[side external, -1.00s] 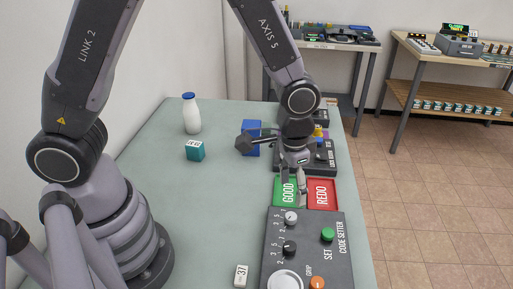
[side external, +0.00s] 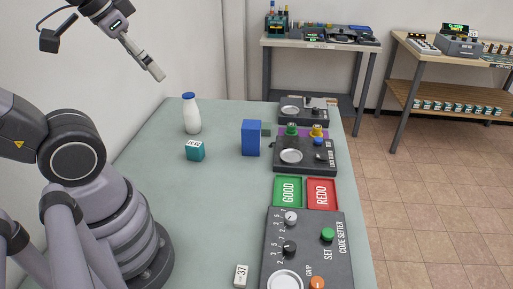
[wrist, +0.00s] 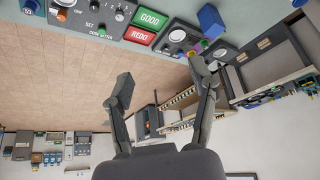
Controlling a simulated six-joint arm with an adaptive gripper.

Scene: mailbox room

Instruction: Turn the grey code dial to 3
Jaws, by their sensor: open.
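The code setter (side external: 335,262) is a dark box at the front right of the table. Its grey dial (side external: 291,217) is at the far left corner of its top, with small numbers beside it. I cannot read its setting. A black dial (side external: 290,247) sits nearer on the same box. My gripper (side external: 155,73) is high at the upper left, far from the dial and touching nothing. In the wrist view my gripper (wrist: 161,82) has its two fingers spread with nothing between them. The code setter (wrist: 85,18) also shows there, at the upper left.
The box also has a green button (side external: 328,234) and an orange knob (side external: 317,283). Green GOOD (side external: 288,192) and red REDO (side external: 322,193) trays lie beyond it.

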